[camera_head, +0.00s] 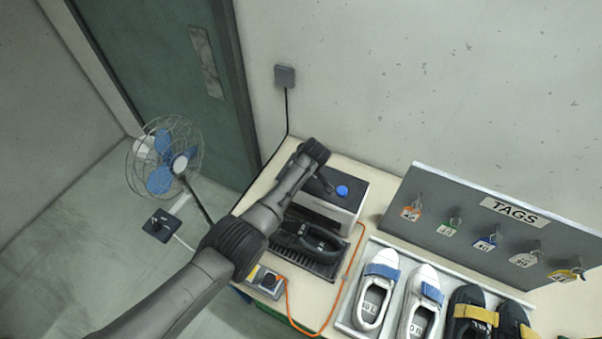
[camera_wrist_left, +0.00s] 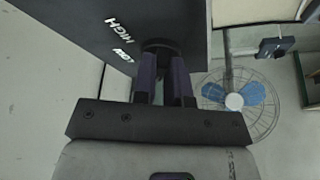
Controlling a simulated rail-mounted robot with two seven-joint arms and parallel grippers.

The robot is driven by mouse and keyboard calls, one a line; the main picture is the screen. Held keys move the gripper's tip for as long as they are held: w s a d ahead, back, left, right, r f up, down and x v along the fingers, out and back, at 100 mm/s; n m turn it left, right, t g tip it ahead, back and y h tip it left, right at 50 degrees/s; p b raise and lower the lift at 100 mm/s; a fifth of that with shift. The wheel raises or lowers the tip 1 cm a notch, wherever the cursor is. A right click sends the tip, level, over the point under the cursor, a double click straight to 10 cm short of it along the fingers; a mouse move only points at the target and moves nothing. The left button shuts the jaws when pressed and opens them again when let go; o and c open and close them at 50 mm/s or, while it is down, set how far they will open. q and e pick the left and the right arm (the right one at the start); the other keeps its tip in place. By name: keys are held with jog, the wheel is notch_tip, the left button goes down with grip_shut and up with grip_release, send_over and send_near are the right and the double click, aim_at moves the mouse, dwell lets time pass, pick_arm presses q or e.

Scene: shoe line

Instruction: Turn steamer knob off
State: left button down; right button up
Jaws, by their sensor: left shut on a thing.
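The steamer (camera_head: 348,192) is a dark-topped box with light sides and a blue cap, standing on the bench against the wall. In the left wrist view its dark panel (camera_wrist_left: 130,25) carries the white words HIGH and LOW. A dark round knob (camera_wrist_left: 161,45) sticks out of this panel. My left gripper (camera_wrist_left: 165,62) is shut on the knob, one finger on each side. The knob's pointer is hidden, so its setting cannot be told. In the head view my left arm covers part of the steamer, and the knob is hidden. My right gripper is in neither view.
A black shoe (camera_head: 312,242) lies on a dark grate in front of the steamer. An orange cord (camera_head: 350,262) runs beside it to a small control box (camera_head: 262,282). Shoes fill a tray (camera_head: 344,318) to the right, before the tag board (camera_head: 450,236). A fan (camera_head: 160,165) stands left.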

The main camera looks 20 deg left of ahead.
pick_arm(q)
jog(key=shift+s+a+f, duration=0.15)
jog(key=shift+s+f, duration=0.05)
jog(key=shift+f, duration=0.25)
jog(key=c, duration=1.6)
grip_release()
jog(key=o, duration=0.4)
jog(key=shift+w+r, duration=0.15)
jog(key=shift+w, duration=0.05)
jog(key=shift+o, duration=0.2)
jog(key=shift+s, duration=0.1)
jog(key=shift+r, duration=0.1)
jog(key=shift+d+r, duration=0.2)
jog(key=shift+r, duration=0.25)
jog(key=p+v, duration=0.1)
jog(key=v, duration=1.2)
